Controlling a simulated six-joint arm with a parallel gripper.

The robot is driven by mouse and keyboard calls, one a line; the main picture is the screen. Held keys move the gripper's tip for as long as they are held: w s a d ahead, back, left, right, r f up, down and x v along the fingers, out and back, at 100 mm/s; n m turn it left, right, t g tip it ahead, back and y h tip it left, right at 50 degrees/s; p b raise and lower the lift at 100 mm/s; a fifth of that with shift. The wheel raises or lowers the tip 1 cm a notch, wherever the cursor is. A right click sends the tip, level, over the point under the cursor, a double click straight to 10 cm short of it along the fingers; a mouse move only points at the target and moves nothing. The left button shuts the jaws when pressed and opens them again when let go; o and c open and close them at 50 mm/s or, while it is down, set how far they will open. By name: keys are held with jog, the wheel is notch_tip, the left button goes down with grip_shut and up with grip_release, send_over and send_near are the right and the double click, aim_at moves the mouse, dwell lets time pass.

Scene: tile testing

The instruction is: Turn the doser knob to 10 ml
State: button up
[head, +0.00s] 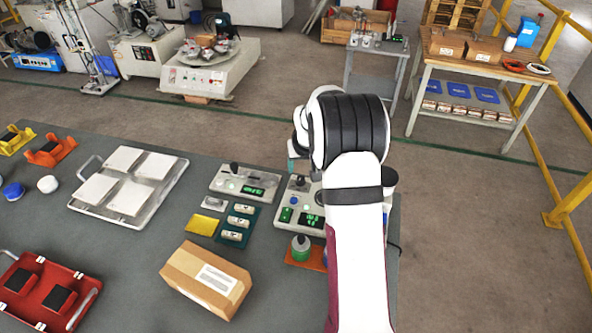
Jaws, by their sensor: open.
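A grey control unit (283,221) with green lit displays and small knobs and buttons stands near the table's right end, partly hidden behind my arm. A similar flat unit (218,187) with a black knob (234,168) and a green display stands left of it. I cannot tell which is the doser, nor read any dose setting. My gripper (292,164) shows only as a small teal part above the right unit's back edge. The rest of it is hidden behind my white wrist. It is open, and I see nothing held. Contact with a knob cannot be told.
A bottle (301,248) stands on an orange mat (312,263) in front of the right unit. A cardboard box (190,268), a yellow pad (201,225), a tray of white tiles (78,208) and a red tray (18,303) lie leftward. Bare table (125,250) lies between them.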

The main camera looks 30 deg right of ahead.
aim_at(300, 178)
jog(key=x, duration=0.7)
jog(key=shift+w+f, duration=0.1)
jog(key=shift+f, duration=0.15)
grip_shut()
